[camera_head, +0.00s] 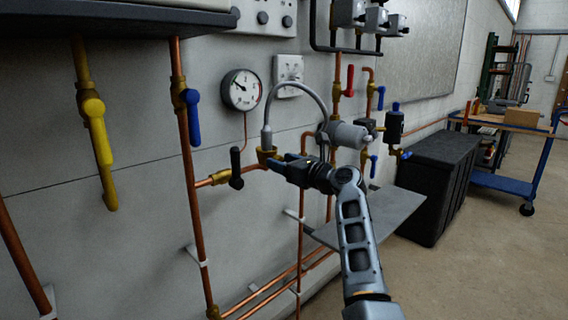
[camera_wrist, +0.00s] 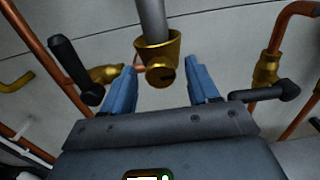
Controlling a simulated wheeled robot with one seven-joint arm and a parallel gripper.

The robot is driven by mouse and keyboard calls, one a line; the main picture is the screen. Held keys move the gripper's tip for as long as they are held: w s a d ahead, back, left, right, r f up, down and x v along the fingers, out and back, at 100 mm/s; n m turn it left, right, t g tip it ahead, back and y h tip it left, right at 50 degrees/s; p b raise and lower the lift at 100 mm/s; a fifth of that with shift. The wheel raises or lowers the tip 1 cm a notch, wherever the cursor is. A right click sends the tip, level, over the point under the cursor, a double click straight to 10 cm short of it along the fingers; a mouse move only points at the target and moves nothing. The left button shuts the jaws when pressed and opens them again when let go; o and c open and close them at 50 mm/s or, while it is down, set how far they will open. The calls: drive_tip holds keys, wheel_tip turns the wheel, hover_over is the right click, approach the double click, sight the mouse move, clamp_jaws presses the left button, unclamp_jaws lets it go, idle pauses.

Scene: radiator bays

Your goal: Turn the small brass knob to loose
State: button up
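The small brass knob (camera_wrist: 160,74) faces me in the wrist view, round with a dark mark on its face. It sits on the front of a flared brass fitting (camera_wrist: 158,45) at the lower end of a grey hose. In the head view the brass fitting (camera_head: 266,155) shows just beyond my gripper tip; the knob cannot be made out there. My gripper (camera_wrist: 163,82) is open, its two blue fingers apart with one on each side of the knob. I see no contact between fingers and knob. In the head view my gripper (camera_head: 279,164) reaches toward the wall pipes.
A black lever (camera_wrist: 75,65) is close left of my fingers, and another black lever (camera_wrist: 266,92) is close right. Copper pipes (camera_head: 187,160) run along the wall. A pressure gauge (camera_head: 241,90) hangs above. A grey shelf (camera_head: 385,212) and black box (camera_head: 437,180) stand right.

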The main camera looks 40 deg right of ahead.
drive_tip(key=c, duration=1)
drive_tip(key=shift+n, duration=0.3)
drive_tip(key=shift+f+n+b, duration=0.15)
drive_tip(key=shift+n+b, duration=2.65)
drive_tip(key=shift+n, duration=3.1)
drive_tip(key=shift+f+n+b, duration=0.2)
drive_tip(key=shift+n+b, duration=2.55)
drive_tip(key=shift+n, duration=3.15)
drive_tip(key=shift+f+n+b, duration=0.15)
drive_tip(key=shift+n+b, duration=2.65)
drive_tip(key=shift+n, duration=3.1)
